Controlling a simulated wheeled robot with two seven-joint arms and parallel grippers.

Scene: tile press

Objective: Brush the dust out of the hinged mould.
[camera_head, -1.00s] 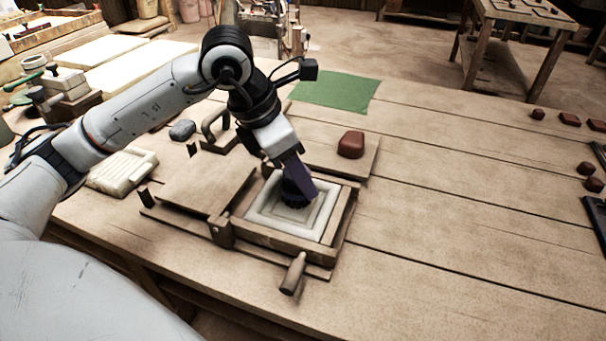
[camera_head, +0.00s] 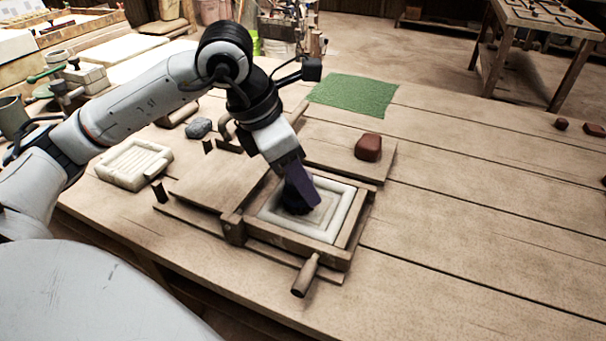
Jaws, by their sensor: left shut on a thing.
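The hinged mould (camera_head: 349,232) lies open on the bench, a wooden frame around a pale, square-rimmed recess (camera_head: 328,232). Its lid (camera_head: 215,182) lies folded flat to the left, and a wooden handle (camera_head: 306,275) sticks out at the front. My left gripper (camera_head: 297,182) points down over the recess, shut on a brush. The brush's dark bristles (camera_head: 296,205) are at the left part of the recess floor and seem to touch it. The purple piece at the gripper tip partly hides the brush and the recess. I cannot make out dust. My right gripper is out of view.
A reddish clay lump (camera_head: 368,147) sits on a board behind the mould. A green mat (camera_head: 354,94) lies farther back. The bench right of the mould is mostly clear.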

